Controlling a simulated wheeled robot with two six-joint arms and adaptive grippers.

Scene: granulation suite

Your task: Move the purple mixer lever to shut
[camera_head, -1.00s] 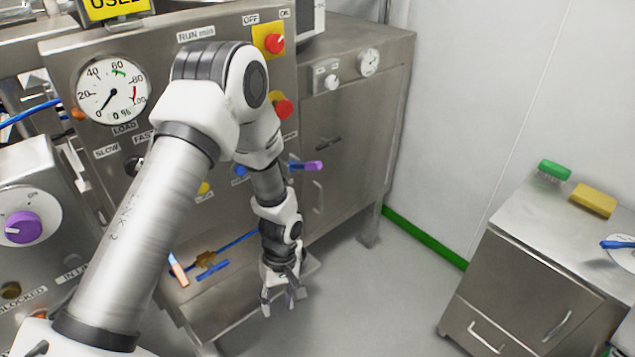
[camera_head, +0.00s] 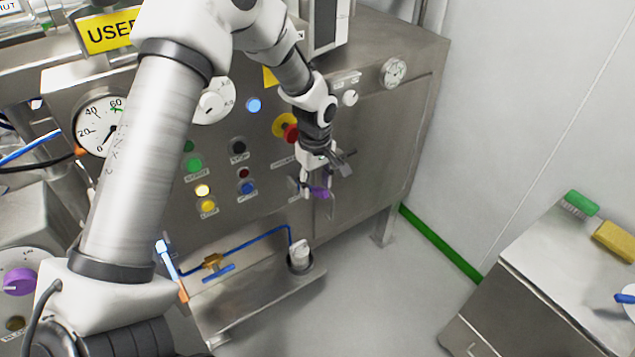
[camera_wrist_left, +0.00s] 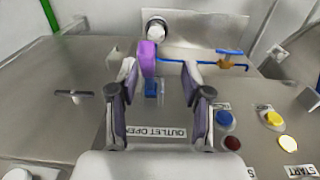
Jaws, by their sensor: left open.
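The purple mixer lever (camera_head: 320,193) sticks out from the lower right of the steel mixer panel (camera_head: 225,130). My left gripper (camera_head: 318,199) is at the lever, pointing down, with its fingers open around the lever's end. In the left wrist view the purple lever (camera_wrist_left: 147,58) shows between the fingertips, much closer to the left finger. I cannot tell whether that finger touches it. A blue part (camera_wrist_left: 151,87) sits behind the lever, above a label reading OUTLET OPEN (camera_wrist_left: 157,132). My right gripper is not in view.
A red knob on yellow (camera_head: 289,128) and several buttons are close to my left arm. Below are a blue pipe with a brass valve (camera_head: 213,261) and a steel shelf (camera_head: 255,300). A steel cabinet (camera_head: 540,290) stands at right; the floor between is clear.

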